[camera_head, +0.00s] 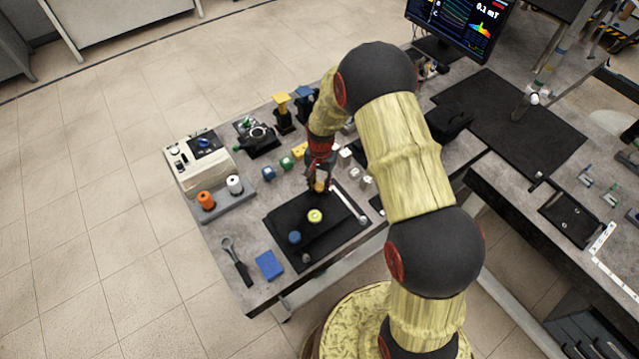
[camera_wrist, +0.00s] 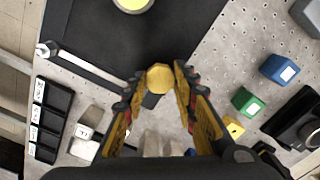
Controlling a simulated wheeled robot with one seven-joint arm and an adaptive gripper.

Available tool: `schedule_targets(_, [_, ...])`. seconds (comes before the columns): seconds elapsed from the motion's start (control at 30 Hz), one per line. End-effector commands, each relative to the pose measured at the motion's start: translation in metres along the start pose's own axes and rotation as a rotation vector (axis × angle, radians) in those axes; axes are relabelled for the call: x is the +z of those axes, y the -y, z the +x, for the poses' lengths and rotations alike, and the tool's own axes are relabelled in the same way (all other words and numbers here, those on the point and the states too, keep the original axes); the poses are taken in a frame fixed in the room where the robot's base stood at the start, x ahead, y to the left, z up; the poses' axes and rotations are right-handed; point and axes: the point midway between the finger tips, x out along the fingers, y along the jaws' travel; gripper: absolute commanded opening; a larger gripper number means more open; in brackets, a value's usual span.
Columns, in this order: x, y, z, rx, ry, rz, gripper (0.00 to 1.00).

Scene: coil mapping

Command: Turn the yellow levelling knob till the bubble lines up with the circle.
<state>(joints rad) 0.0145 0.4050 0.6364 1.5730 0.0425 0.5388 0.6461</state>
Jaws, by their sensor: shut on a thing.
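The yellow levelling knob (camera_wrist: 159,77) sits at the edge of a black plate (camera_wrist: 105,45), between my fingertips in the wrist view. My gripper (camera_wrist: 158,82) is shut on it, one finger on each side. In the head view the knob (camera_head: 319,187) shows just below my gripper (camera_head: 319,178), at the plate's far edge. The round yellow-green bubble level (camera_head: 315,216) lies on the plate (camera_head: 340,213). It is cut off at the top of the wrist view (camera_wrist: 132,3). The bubble and circle are too small to read.
A blue knob (camera_head: 294,237) stands on the plate's left part.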

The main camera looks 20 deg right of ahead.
Motion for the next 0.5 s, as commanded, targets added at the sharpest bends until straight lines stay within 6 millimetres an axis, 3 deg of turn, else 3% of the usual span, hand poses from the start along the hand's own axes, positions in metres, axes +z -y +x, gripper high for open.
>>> schedule_targets(0.27, [0.0024, -0.0026, 0.0042, 0.005, 0.005, 0.0, 0.03])
schedule_targets(0.3, [0.0024, -0.0026, 0.0042, 0.005, 0.005, 0.0, 0.29])
schedule_targets(0.5, [0.0016, -0.0017, 0.0027, 0.003, 0.004, 0.0, 0.4])
